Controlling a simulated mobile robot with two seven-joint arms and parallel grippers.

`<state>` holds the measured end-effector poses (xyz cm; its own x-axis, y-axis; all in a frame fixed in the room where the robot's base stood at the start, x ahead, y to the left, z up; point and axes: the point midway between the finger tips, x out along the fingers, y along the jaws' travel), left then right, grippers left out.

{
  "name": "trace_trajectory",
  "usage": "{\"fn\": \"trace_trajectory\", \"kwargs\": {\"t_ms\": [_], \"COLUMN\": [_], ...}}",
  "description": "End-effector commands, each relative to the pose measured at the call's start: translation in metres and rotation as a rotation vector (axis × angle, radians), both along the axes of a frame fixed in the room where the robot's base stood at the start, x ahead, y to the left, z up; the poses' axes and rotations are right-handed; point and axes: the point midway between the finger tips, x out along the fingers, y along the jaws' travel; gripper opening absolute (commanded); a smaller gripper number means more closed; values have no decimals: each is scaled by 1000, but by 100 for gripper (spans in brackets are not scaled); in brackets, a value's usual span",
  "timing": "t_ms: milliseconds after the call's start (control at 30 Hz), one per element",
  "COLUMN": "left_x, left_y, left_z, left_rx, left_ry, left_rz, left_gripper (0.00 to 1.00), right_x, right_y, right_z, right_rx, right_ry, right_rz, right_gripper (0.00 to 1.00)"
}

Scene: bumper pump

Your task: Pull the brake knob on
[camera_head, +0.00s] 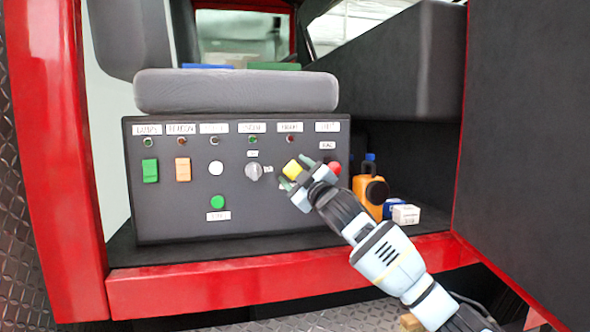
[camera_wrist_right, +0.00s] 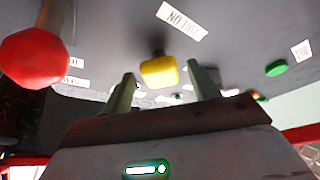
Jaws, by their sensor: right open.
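A yellow knob (camera_head: 292,168) sticks out from the right part of the dark control panel (camera_head: 170,215). It also shows in the right wrist view (camera_wrist_right: 159,71), just beyond my fingertips and between them. A red round knob (camera_head: 334,168) is to its right on the panel, and large at the left in the right wrist view (camera_wrist_right: 34,60). The labels do not let me tell which knob is the brake. My right gripper (camera_head: 295,174) is open, its fingers pointing at the panel around the yellow knob's position. I see no contact. My left gripper is not in view.
The panel also has a green switch (camera_head: 150,171), an orange switch (camera_head: 183,169), a grey rotary knob (camera_head: 254,172) and a green button (camera_head: 217,202).

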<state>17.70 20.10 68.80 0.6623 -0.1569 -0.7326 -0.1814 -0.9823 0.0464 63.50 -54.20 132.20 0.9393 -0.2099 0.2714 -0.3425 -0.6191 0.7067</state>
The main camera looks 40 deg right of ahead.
Motion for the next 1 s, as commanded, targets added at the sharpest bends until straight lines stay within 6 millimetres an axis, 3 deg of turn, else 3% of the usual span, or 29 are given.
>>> {"fn": "trace_trajectory", "kwargs": {"t_ms": [200, 533, 1000], "left_x": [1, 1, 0], "left_y": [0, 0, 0], "left_z": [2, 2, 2], "left_rx": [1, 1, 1], "left_ry": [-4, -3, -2], "left_rz": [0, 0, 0], "left_gripper": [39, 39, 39], "right_x": [12, 14, 13], "right_y": [-2, -2, -2], "right_z": [4, 3, 3], "right_rx": [1, 0, 0], "right_ry": [-1, 0, 0], "right_rz": [1, 1, 1], "right_gripper": [60, 60, 0]}}
